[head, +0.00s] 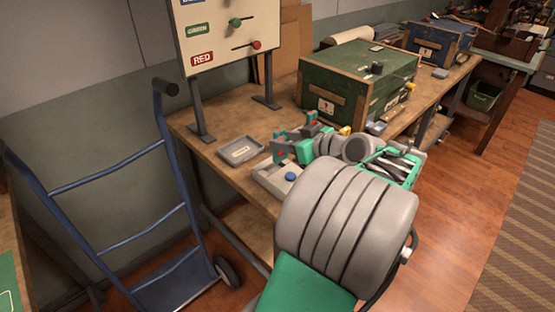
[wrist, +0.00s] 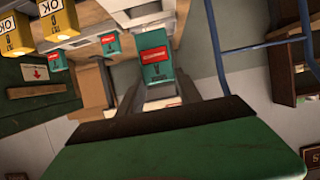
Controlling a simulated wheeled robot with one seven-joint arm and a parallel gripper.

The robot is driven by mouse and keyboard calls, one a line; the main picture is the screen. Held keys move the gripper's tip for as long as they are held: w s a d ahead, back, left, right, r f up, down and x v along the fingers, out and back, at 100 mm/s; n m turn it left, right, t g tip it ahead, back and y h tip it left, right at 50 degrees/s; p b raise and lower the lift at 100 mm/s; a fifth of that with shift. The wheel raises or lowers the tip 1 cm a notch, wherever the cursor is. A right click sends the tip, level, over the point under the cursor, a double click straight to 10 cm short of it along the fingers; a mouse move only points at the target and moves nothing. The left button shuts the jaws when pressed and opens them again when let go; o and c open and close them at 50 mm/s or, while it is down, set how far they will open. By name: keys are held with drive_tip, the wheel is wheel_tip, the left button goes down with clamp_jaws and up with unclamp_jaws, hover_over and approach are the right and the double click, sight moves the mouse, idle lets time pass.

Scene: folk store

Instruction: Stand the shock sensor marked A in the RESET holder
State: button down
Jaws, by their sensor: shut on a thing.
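My gripper (wrist: 158,85) is shut on a teal block with a red label (wrist: 155,55), which I take to be a shock sensor; the letter on it is too small to read. In the head view the held sensor (head: 279,151) appears at the gripper's tip, above or at a grey holder with a blue round part (head: 265,181). I cannot tell whether it touches the holder. Other teal sensors stand behind, one in the head view (head: 310,118) and one in the wrist view (wrist: 110,43). No RESET marking is legible.
A shallow grey tray with a label (head: 228,158) lies left of the holder. A large green chest (head: 335,85) and a sign board on posts (head: 230,30) stand behind. Yellow OK blocks (wrist: 60,18) show in the wrist view. A blue hand truck (head: 120,230) stands beside the workbench (head: 205,125).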

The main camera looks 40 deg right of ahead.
sight(284, 156)
drive_tip(key=w+f, duration=0.1)
drive_tip(key=f, duration=0.1)
drive_tip(key=w+f, duration=0.1)
drive_tip(key=f, duration=0.1)
drive_tip(key=w+f, duration=0.1)
drive_tip(key=f, duration=0.2)
drive_tip(key=shift+w+d+f, duration=0.1)
drive_tip(key=shift+w+d, duration=0.05)
drive_tip(key=shift+f+b, duration=0.2)
drive_tip(key=shift+b, duration=0.1)
drive_tip(key=c, duration=0.8)
unclamp_jaws()
drive_tip(key=shift+r, duration=0.1)
